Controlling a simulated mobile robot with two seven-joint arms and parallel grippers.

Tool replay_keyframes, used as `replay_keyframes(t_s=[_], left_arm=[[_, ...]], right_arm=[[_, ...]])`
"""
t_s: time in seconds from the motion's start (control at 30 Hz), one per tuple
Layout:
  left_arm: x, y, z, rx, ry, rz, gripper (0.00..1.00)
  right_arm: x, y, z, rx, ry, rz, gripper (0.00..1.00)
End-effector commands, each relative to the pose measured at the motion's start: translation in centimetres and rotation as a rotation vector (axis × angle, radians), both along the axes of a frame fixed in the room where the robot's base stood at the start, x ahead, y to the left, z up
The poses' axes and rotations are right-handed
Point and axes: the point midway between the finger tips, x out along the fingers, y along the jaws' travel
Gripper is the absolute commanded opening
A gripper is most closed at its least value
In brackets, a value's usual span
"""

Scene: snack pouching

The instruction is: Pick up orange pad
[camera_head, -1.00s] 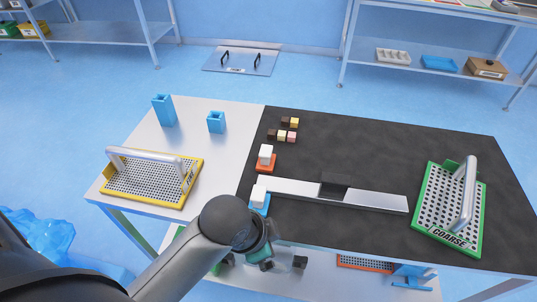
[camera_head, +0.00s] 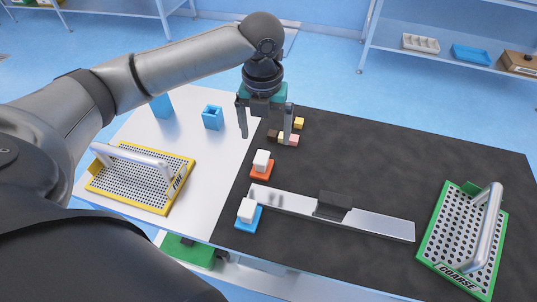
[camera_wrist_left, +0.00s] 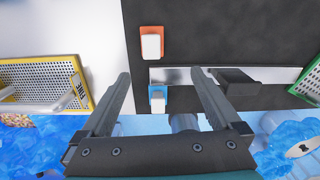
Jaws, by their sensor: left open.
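The orange pad (camera_head: 262,177) lies on the dark mat near its left edge, with a white block (camera_head: 261,161) on it. In the left wrist view the orange pad (camera_wrist_left: 152,27) is at the top centre, beyond the fingertips, with its white block (camera_wrist_left: 151,46). My left gripper (camera_head: 265,138) is open and empty, fingers pointing down, above and behind the pad in the head view. It also shows in the left wrist view (camera_wrist_left: 160,74), fingers apart. My right gripper is not in view.
A blue pad (camera_head: 245,225) with a white block lies in front of the orange pad. A metal bar (camera_head: 375,222) with a black block crosses the mat. Small coloured cubes (camera_head: 293,140) lie near my fingers. A yellow grater (camera_head: 140,203) and a green grater (camera_head: 468,285) flank them.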

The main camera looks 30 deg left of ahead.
Motion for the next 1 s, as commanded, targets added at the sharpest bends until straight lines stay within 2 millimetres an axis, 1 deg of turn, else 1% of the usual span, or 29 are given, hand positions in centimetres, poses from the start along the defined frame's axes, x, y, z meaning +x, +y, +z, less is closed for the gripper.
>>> replay_keyframes(t_s=[0.03, 0.1, 0.17, 0.23, 0.27, 0.5, 0.6, 0.7, 0.9, 1.0], left_arm=[[0.2, 0.8, 0.6, 0.008, 0.004, -0.026, 0.97], [0.3, 1.3, 1.0, 0.011, 0.012, -0.058, 0.97], [0.4, 1.6, 1.1, 0.013, 0.017, -0.072, 0.97], [0.4, 1.7, 0.5, 0.013, 0.021, -0.081, 0.97], [0.3, 1.7, 0.0, 0.013, 0.022, -0.082, 0.97], [0.3, 1.7, -5.2, 0.012, 0.023, -0.082, 0.97], [0.3, 1.7, -6.9, 0.012, 0.021, -0.082, 0.97], [0.3, 1.6, -8.1, 0.011, 0.019, -0.081, 0.97], [0.4, 1.6, -9.0, 0.012, 0.018, -0.082, 0.97], [0.4, 1.7, -10.0, 0.012, 0.020, -0.082, 0.97]], right_arm=[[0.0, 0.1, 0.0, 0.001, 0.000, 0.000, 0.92], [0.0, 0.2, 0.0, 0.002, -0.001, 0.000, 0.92], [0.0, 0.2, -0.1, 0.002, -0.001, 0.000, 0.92], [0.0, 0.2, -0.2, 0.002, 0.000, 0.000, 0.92], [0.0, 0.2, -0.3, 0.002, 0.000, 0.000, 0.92], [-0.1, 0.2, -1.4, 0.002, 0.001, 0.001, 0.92], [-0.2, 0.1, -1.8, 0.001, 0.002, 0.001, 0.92], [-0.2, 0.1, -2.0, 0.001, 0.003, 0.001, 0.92], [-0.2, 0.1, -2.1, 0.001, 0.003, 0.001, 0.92], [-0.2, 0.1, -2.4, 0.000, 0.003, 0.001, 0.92]])
